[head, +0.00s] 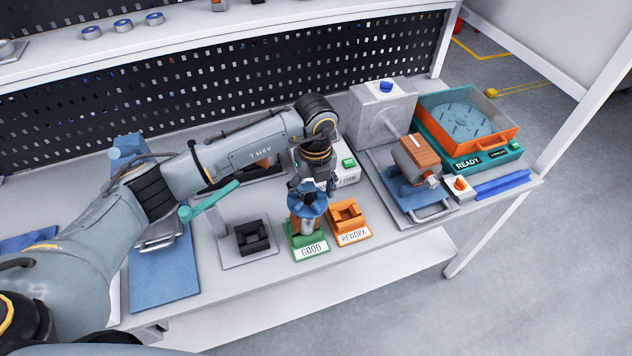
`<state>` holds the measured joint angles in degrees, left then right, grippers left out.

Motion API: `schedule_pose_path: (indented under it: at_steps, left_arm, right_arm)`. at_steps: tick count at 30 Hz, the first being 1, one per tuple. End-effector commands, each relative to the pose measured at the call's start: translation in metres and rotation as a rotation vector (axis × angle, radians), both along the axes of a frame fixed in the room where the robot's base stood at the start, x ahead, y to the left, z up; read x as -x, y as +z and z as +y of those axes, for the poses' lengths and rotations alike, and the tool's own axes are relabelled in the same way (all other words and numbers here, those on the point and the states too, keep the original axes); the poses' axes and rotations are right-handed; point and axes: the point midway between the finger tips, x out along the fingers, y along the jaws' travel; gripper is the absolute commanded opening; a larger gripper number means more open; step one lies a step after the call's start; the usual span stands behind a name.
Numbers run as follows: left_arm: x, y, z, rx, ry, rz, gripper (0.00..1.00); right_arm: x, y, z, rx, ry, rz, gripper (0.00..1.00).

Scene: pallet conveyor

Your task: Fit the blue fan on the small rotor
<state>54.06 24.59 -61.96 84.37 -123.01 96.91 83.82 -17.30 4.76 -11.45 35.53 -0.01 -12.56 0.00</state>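The blue fan (309,206) sits at the top of a small rotor (306,226), a short copper and grey cylinder. The rotor stands upright in the green GOOD stand (310,248). My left gripper (314,187) points down just above the fan, its fingertips at or touching the fan's top. The arm and the fan hide the finger gap, so I cannot tell whether it is shut on the fan. How far the fan sits down on the shaft is also hidden. My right gripper is not in view.
The orange REWORK stand (352,236) is close on the right, empty. A black holder (252,238) is on the left, with a teal-handled tool (210,203) beyond it. A machine with a copper rotor (417,157) and an orange READY box (465,125) stand at right.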

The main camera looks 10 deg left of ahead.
Motion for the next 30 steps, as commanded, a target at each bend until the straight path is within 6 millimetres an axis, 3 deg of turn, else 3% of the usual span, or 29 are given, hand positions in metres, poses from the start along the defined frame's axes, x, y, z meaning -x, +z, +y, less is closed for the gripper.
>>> schedule_pose_path:
  at_steps: [7, 17, 20, 30]
  left_arm:
    - [-0.002, 0.004, -0.001, 0.002, -0.002, -0.008, 0.51]
    - [-0.003, 0.012, 0.000, 0.001, -0.001, -0.011, 0.51]
    - [-0.003, 0.025, -0.001, 0.001, -0.002, -0.014, 0.51]
    - [-0.001, 0.097, -0.002, 0.001, -0.003, -0.016, 0.51]
  right_arm:
    - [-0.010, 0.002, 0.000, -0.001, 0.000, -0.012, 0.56]
    - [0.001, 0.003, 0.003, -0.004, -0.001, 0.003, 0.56]
    - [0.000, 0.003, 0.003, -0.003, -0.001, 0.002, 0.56]
    - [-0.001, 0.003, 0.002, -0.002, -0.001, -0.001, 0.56]
